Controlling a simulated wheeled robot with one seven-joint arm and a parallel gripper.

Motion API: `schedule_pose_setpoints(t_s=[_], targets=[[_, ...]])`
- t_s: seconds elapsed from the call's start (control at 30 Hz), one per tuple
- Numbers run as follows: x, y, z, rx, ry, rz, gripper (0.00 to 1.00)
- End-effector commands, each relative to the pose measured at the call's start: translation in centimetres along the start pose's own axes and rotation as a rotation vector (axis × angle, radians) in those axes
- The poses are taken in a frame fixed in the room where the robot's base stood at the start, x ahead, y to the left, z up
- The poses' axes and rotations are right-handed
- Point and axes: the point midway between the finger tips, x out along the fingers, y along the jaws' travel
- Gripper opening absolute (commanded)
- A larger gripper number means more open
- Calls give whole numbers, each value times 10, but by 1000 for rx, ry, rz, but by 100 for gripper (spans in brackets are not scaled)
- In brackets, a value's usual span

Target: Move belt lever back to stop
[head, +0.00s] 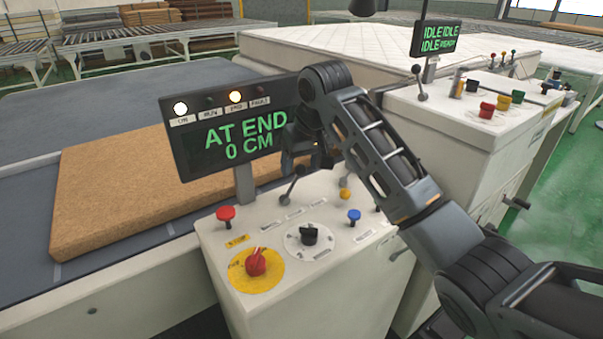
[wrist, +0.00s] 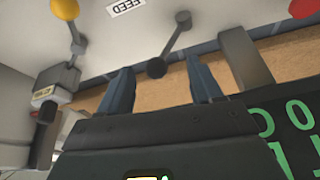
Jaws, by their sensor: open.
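In the wrist view the lever (wrist: 168,46) is beside an upside-down FEED label. Its black knob lies between the two blue-grey fingers of my gripper (wrist: 158,66), with gaps on both sides. The display (head: 240,125) reads AT END, 0 CM, with two lamps lit. The lever's exact setting is unclear.
A brown mattress slab (head: 120,190) lies on the grey belt behind the display.

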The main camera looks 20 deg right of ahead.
Motion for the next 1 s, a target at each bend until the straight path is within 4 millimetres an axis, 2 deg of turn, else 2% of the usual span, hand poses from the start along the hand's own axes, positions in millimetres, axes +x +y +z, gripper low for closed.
schedule_pose_setpoints(t_s=[0.1,0.3,0.47,0.7,1.0], targets=[[19,0,0,1,-4,1,65],[43,0,0,0,-1,0,65],[51,0,0,0,0,0,65],[52,0,0,0,1,0,65],[51,0,0,0,0,0,36]])
